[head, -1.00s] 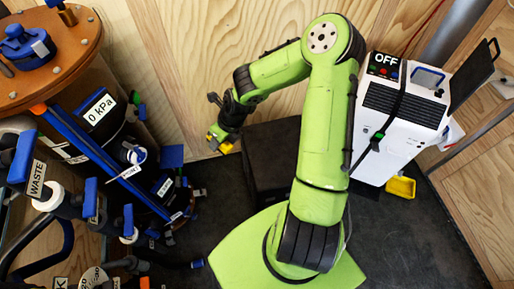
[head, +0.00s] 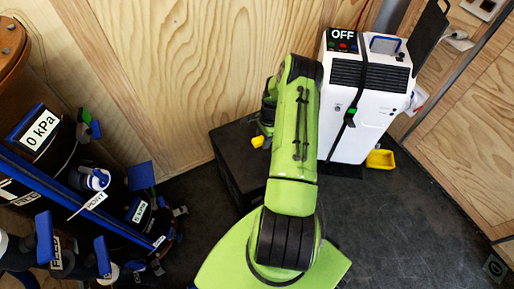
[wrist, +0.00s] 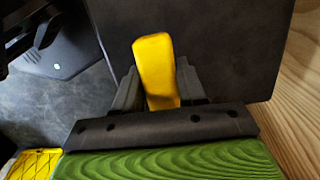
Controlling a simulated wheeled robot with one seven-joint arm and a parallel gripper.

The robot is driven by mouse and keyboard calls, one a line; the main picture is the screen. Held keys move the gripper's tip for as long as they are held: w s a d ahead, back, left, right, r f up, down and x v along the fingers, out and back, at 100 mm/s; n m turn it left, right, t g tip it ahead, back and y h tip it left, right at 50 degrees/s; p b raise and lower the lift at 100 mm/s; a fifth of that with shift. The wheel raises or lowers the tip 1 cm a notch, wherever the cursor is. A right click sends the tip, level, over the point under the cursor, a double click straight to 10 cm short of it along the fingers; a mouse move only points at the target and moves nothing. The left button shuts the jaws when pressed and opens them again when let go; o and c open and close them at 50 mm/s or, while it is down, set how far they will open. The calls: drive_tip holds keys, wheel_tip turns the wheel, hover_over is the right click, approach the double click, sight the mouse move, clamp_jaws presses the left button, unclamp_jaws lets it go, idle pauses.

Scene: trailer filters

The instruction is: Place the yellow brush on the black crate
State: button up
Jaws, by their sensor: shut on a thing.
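The yellow brush shows in the wrist view (wrist: 154,65) as a yellow handle upright between the two grey fingers of my gripper (wrist: 160,90), which is shut on it. In the head view my arm hides most of the gripper, and a small yellow part of the brush (head: 258,141) shows left of the arm. The black crate (head: 232,160) stands on the dark floor against the wooden wall, partly behind my arm. In the wrist view the crate's dark top (wrist: 225,45) fills the background behind the brush. I cannot tell whether the brush touches it.
A white machine (head: 365,110) marked OFF stands right of the crate, with a yellow scoop-like thing (head: 380,159) on the floor beside it. Pipes and valves with blue handles (head: 90,220) crowd the left. The floor at the right front (head: 425,235) is clear.

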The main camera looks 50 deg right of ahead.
sight(263, 156)
drive_tip(key=f+b, duration=0.1)
drive_tip(key=f, duration=0.2)
drive_tip(key=f+b, duration=0.1)
drive_tip(key=f, duration=0.2)
drive_tip(key=f+b, duration=0.1)
drive_tip(key=f, duration=0.3)
drive_tip(key=shift+d+b, duration=0.25)
drive_tip(key=shift+b, duration=0.15)
drive_tip(key=shift+r, duration=0.1)
drive_tip(key=shift+c, duration=0.4)
drive_tip(key=o, duration=1)
